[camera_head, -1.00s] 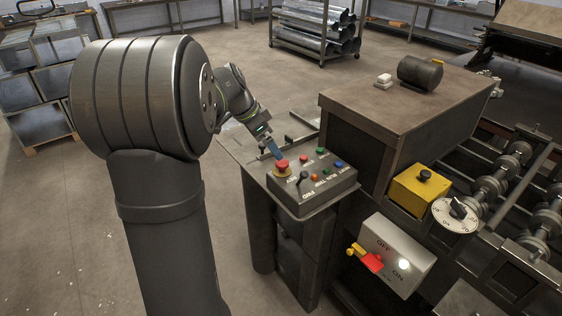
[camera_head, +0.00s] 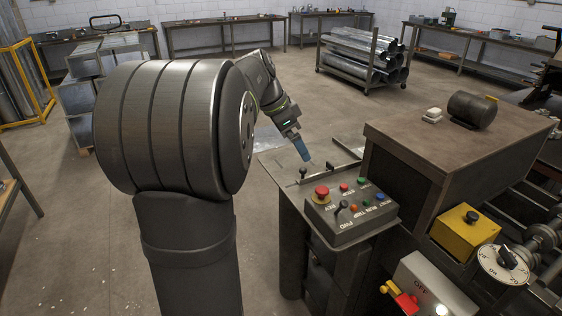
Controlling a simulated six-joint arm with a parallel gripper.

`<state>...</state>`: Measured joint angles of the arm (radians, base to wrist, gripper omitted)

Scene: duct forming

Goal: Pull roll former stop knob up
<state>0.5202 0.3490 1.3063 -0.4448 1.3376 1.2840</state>
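The red mushroom-shaped stop knob (camera_head: 321,192) sits at the back left of the dark control box (camera_head: 350,228), on a yellowish base. Whether it is pressed in or raised is too small to tell. My gripper (camera_head: 304,155), with blue fingers, points down behind and above the knob, clear of it. The fingers look close together from this side, and the gap between them cannot be made out. Nothing is seen in them.
A black-handled lever (camera_head: 342,207) and several small coloured buttons share the box top. A tall brown housing (camera_head: 440,140) stands to the right. A yellow box with a black button (camera_head: 465,232) and a white dial (camera_head: 503,264) lie farther right. The space above the control box is free.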

